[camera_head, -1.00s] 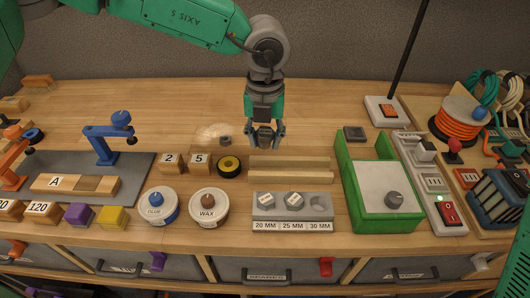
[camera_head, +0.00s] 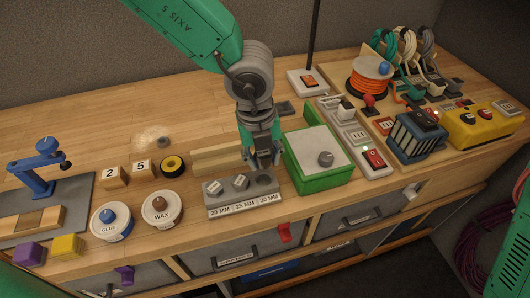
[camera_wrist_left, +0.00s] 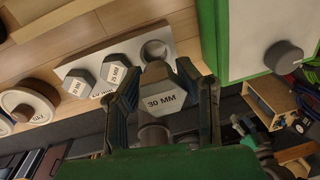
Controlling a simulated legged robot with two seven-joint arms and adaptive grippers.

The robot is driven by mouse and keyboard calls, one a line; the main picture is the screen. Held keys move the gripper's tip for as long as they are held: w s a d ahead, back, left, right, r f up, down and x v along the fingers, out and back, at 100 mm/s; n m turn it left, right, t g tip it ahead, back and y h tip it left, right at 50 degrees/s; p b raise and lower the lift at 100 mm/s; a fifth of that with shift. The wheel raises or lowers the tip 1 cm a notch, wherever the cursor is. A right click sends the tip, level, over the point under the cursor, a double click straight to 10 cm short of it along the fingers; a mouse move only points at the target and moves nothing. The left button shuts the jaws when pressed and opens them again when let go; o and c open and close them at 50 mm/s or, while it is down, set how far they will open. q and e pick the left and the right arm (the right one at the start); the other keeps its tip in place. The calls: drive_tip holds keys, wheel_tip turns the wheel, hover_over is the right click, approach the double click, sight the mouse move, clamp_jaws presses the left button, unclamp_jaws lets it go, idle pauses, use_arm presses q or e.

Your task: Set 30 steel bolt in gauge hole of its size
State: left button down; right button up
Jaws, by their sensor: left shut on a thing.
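My left gripper (camera_head: 262,158) is shut on the steel bolt marked 30 MM (camera_wrist_left: 162,103), whose labelled head faces the camera in the left wrist view. The grey gauge block (camera_head: 220,210) has labels 20 MM, 25 MM and 30 MM along its front. The 20 and 25 mm bolts (camera_head: 214,187) (camera_head: 240,181) sit in their holes. The 30 mm hole (camera_head: 264,180) is empty; it also shows in the left wrist view (camera_wrist_left: 155,50), just beyond the held bolt. The gripper is above and behind the block's right end. My right gripper is not in view.
A green-walled box (camera_head: 292,172) with a grey knob (camera_head: 325,159) stands close to the right of the gripper. A wooden rail (camera_head: 215,158) lies behind the gauge. Wax (camera_head: 161,209) and glue tins (camera_head: 111,221) stand left.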

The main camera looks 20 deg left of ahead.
use_arm(q)
drive_tip(key=shift+d+f+b, duration=0.1)
drive_tip(key=shift+f+b, duration=1.75)
drive_tip(key=shift+f, duration=0.5)
drive_tip(key=shift+s+p, duration=0.1)
drive_tip(key=shift+p, duration=0.4)
drive_tip(key=shift+r+p, duration=0.2)
drive_tip(key=shift+p, duration=0.35)
idle(0.7)
idle(0.8)
drive_tip(key=shift+f, duration=0.2)
idle(0.6)
drive_tip(key=shift+r+p, duration=0.25)
drive_tip(key=shift+p, duration=0.3)
